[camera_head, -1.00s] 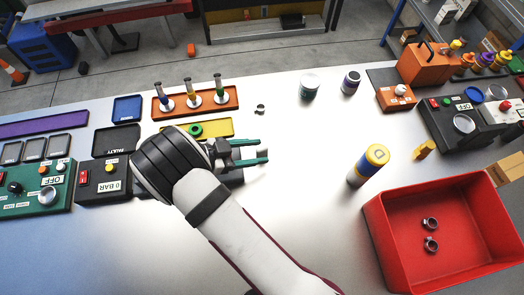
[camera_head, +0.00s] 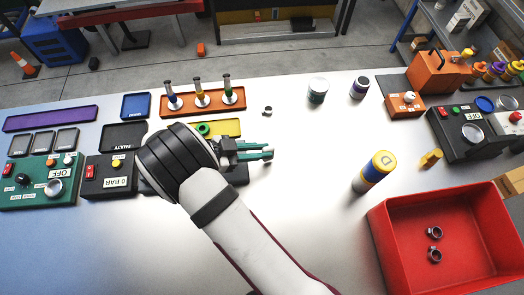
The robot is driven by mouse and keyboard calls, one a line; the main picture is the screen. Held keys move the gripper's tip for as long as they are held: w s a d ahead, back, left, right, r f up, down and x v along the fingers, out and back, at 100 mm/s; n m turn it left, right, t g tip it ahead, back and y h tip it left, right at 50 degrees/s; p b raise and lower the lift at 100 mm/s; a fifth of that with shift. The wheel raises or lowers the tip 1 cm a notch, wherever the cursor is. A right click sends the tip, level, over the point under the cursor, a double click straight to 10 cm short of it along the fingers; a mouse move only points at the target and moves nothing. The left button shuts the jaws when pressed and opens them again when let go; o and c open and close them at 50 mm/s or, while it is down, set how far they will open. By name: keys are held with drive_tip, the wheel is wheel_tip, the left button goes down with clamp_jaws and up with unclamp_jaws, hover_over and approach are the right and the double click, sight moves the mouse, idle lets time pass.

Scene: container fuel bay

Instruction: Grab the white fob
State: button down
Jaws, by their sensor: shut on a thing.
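My gripper (camera_head: 258,152) is low over the middle of the pale table, its green fingers pointing right. The fingers are close together, shut on the white fob (camera_head: 267,143). Only a small pale bit of the fob shows at the fingertips; the rest is hidden by the fingers or blends with the table. I cannot tell whether it still touches the table.
A small metal ring (camera_head: 267,111) lies just behind the gripper. A yellow tray (camera_head: 228,127) and an orange rack (camera_head: 190,106) stand behind left. A blue-and-yellow cylinder (camera_head: 373,172) and a red bin (camera_head: 400,250) stand to the right. The table between gripper and cylinder is clear.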

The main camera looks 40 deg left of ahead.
drive_tip(key=w+d+r, duration=0.4)
drive_tip(key=d+r, duration=0.6)
drive_tip(key=shift+w+d, duration=0.3)
drive_tip(key=shift+d, duration=0.1)
idle(0.3)
